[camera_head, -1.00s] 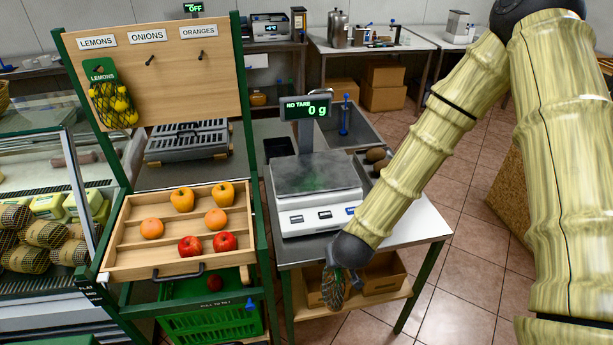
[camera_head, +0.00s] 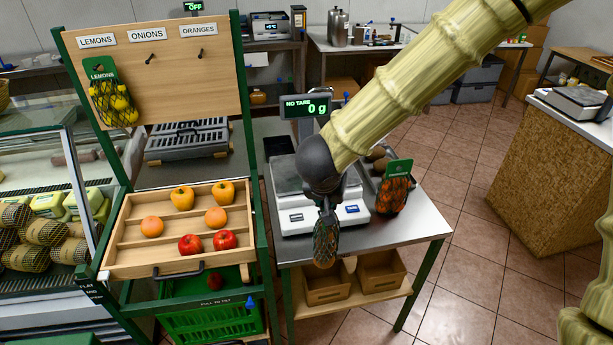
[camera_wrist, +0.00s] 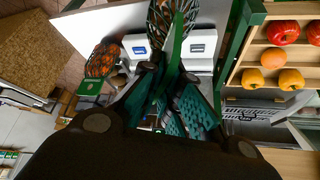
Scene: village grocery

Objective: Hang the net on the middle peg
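My gripper (camera_head: 327,203) is shut on the green card of a brownish-orange net (camera_head: 325,243), which hangs below the fingers in front of the scale. In the wrist view the card (camera_wrist: 176,42) runs between the fingers and the net (camera_wrist: 168,14) lies beyond them. The card's print is not readable. The middle peg (camera_head: 150,59), under the ONIONS sign (camera_head: 147,36), is empty on the wooden board (camera_head: 170,85), far up and left of my gripper. The right peg (camera_head: 200,54) is empty too. A lemon net (camera_head: 112,100) hangs on the left.
Another net (camera_head: 393,195) with orange contents and a green card stands on the steel table, right of the scale (camera_head: 298,222). A fruit tray (camera_head: 125,262) juts out below the board.

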